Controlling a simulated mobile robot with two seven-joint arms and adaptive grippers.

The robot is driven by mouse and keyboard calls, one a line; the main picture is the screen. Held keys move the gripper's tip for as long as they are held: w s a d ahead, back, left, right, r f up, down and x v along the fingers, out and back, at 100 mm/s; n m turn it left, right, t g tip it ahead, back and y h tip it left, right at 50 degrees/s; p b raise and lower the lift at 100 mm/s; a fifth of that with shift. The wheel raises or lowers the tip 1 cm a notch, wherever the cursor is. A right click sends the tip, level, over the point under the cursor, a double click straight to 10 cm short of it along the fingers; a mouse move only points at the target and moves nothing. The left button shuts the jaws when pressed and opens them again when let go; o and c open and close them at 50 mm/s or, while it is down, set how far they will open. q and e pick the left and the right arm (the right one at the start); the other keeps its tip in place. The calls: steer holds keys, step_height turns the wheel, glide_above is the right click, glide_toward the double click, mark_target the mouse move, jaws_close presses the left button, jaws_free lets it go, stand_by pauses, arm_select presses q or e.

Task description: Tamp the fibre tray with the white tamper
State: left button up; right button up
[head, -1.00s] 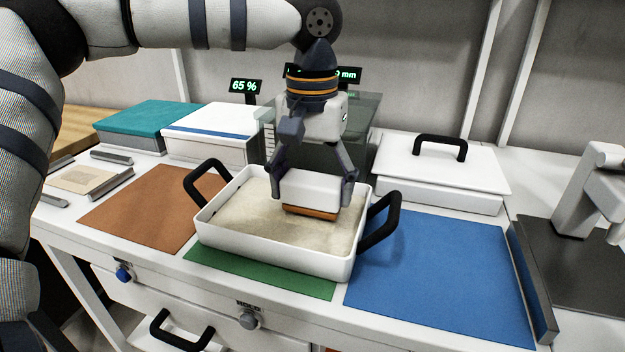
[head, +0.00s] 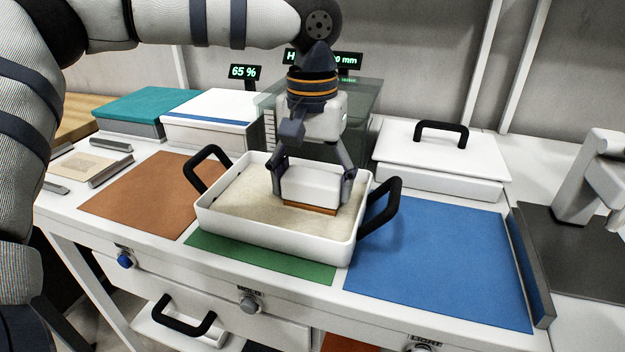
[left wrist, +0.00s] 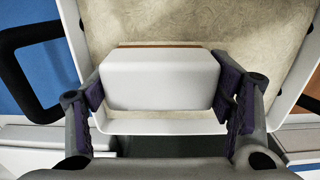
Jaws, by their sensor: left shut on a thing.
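The white tamper (head: 312,186), a block with a brown-orange base, is held between the fingers of my left gripper (head: 311,182). In the left wrist view the tamper (left wrist: 160,80) sits between both dark finger pads of the gripper (left wrist: 165,95). The fibre tray (head: 275,240) is white with black side handles and pale fibre (head: 250,195) inside. The tamper is upright over the back right part of the fibre, its base at or very near the surface; I cannot tell whether it presses. My right gripper is not in view.
The tray stands on a green mat (head: 260,260), between a brown mat (head: 150,195) and a blue mat (head: 440,260). A white lidded box (head: 440,165) stands behind at right. A clear hopper (head: 365,105) and a 65 % display (head: 244,72) are behind.

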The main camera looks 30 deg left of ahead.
arm_select(q)
steer(key=shift+f, duration=0.1)
step_height(320, 180, up, 7)
steer(key=shift+r, duration=0.1)
stand_by(0.6)
steer(key=shift+w, duration=0.1)
